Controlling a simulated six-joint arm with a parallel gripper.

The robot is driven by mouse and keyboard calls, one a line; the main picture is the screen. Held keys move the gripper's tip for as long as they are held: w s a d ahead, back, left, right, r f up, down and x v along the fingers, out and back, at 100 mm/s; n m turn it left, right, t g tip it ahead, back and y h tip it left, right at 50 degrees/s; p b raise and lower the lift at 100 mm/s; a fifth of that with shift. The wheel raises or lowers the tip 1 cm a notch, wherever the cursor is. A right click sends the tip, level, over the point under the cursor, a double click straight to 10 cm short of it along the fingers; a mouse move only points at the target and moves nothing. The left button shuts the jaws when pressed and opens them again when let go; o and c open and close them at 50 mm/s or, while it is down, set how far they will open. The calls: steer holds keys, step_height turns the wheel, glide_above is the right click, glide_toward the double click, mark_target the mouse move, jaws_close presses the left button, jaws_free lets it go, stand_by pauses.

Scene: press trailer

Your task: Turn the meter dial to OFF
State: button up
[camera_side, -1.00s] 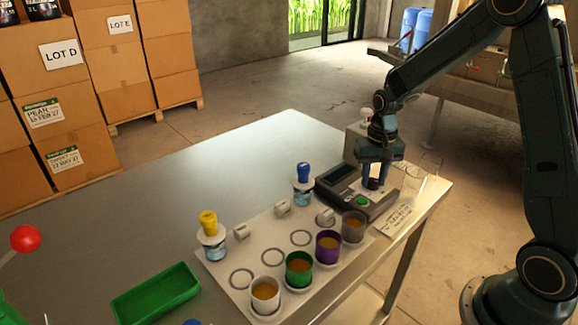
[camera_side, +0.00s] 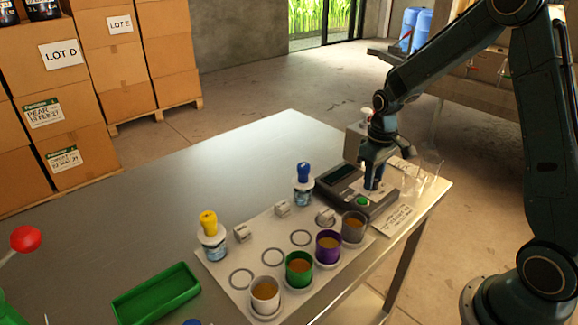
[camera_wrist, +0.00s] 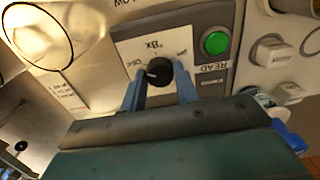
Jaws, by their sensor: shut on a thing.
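The meter (camera_side: 346,187) is a dark grey box with a display and a green button, on the right part of the metal table. In the side view my gripper (camera_side: 373,178) hides the dial.
The green READ button (camera_wrist: 215,43) is close beside the dial. A white board (camera_side: 262,238) with several coloured cups and two dropper bottles stands in front. Clear glassware (camera_side: 428,168) stands right of the meter. A green tray (camera_side: 155,294) lies at the left front.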

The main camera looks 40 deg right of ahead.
stand_by(0.3)
steer(key=o, duration=1)
steer(key=shift+r, duration=0.1)
step_height(320, 180, up, 14)
steer(key=shift+f, duration=0.1)
stand_by(0.3)
